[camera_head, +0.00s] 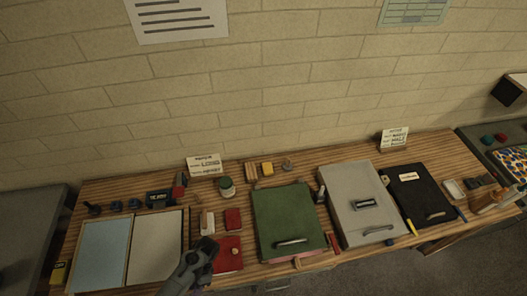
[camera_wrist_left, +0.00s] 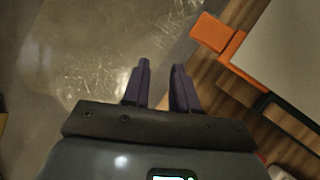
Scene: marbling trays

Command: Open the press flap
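Three flat covers with bar handles lie on the wooden table: a green one (camera_head: 285,212), a grey one (camera_head: 362,190) with a dark label, and a black one (camera_head: 415,192) with a pale label. I cannot tell which is the press flap. All three look lowered. My left gripper (camera_head: 208,245) is at the front edge, left of the green cover and beside a red flat item (camera_head: 228,255). In the left wrist view its fingers (camera_wrist_left: 159,72) are apart with nothing between them. My right gripper is not in view.
A tray with a pale blue panel (camera_head: 104,250) and a grey panel (camera_head: 155,247) stands at left. A green jar (camera_head: 226,187), small blocks and sign cards line the back. In the left wrist view, an orange piece (camera_wrist_left: 212,32) is near a table edge above grey floor (camera_wrist_left: 50,60).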

